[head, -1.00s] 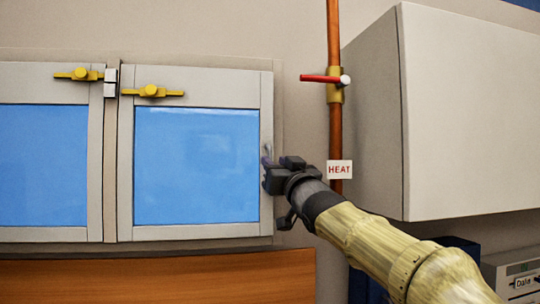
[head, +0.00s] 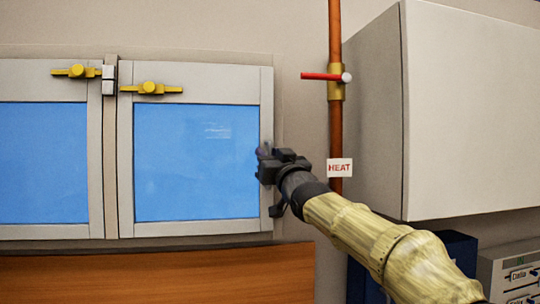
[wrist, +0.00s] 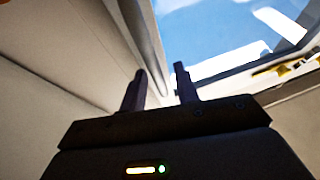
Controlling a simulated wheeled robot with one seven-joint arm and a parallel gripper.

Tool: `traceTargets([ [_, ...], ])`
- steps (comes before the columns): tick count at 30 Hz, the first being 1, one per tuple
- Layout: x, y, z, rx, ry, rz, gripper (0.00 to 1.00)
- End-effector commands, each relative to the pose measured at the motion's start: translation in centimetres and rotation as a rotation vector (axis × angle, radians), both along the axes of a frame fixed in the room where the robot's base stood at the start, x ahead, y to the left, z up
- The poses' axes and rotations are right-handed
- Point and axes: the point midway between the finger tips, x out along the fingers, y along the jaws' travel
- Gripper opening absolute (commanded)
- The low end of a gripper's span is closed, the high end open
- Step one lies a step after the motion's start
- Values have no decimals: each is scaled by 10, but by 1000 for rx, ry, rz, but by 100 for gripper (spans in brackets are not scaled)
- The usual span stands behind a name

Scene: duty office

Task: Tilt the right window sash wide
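The right window sash (head: 126,165) has a pale grey frame and a blue pane. It looks flush with the window frame; any small tilt cannot be told. Its yellow handle (head: 150,88) lies horizontal at the upper left corner. In the head view my gripper (head: 264,151) is at the sash's right edge, about mid-height, and covers part of that edge. In the wrist view my gripper (wrist: 162,72) has its two dark fingers apart, with a gap between them and nothing clearly held. Whether the fingers touch the frame cannot be told. The yellow handle also shows in the wrist view (wrist: 284,71).
The left sash (head: 95,160) has a similar horizontal yellow handle (head: 76,71). A copper pipe (head: 335,125) with a red-levered valve and a HEAT label (head: 340,168) runs right of the window. A large grey cabinet (head: 470,110) juts out farther right. A wooden panel (head: 160,276) lies below.

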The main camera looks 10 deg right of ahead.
Motion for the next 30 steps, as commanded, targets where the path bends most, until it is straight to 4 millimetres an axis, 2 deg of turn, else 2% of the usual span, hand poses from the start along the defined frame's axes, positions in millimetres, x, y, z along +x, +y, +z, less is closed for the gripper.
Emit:
traceTargets([
  [1, 0, 0, 0, 0, 0, 0, 29],
  [5, 0, 0, 0, 0, 0, 0, 4],
  [6, 0, 0, 0, 0, 0, 0, 0],
  [17, -2, 0, -3, 0, -12, 0, 0],
  [30, -22, 0, -15, 1, -116, -1, 0],
])
